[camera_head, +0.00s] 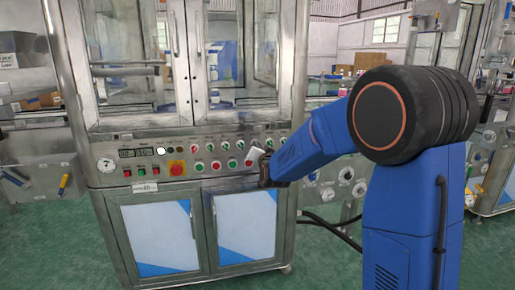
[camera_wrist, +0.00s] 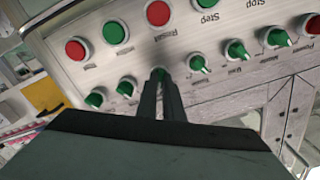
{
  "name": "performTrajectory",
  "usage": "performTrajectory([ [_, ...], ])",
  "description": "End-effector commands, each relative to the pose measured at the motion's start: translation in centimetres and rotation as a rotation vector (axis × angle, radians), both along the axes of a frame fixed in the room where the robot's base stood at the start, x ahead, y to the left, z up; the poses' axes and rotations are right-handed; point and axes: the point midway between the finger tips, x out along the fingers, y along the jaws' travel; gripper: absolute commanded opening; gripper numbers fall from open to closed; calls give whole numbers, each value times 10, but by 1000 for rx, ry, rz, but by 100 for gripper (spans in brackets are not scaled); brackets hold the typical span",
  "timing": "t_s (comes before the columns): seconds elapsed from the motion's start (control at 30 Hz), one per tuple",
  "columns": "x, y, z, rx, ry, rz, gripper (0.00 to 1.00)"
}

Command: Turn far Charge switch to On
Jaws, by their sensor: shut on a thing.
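My gripper (camera_head: 252,160) is at the right part of that row. In the wrist view my gripper (camera_wrist: 161,84) is shut on a green rotary switch (camera_wrist: 159,72), whose top edge just shows between the fingertips. The fingers hide most of this switch, so I cannot tell its setting. The panel appears upside down there and the label under my fingers is hidden. I cannot read which switch is marked Charge.
Other green switches flank the held one: one on the left (camera_wrist: 127,87) and one on the right (camera_wrist: 199,64). Red and green push buttons, such as a red one (camera_wrist: 158,13), sit close by. Glass doors (camera_head: 225,60) are above the panel and cabinet doors (camera_head: 155,235) below.

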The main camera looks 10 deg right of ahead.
Motion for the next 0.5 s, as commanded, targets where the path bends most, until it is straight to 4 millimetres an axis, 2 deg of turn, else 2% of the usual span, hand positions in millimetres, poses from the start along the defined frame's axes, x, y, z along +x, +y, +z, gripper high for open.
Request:
performTrajectory([
  [0.5,0,0,-1,40,1,0,0],
])
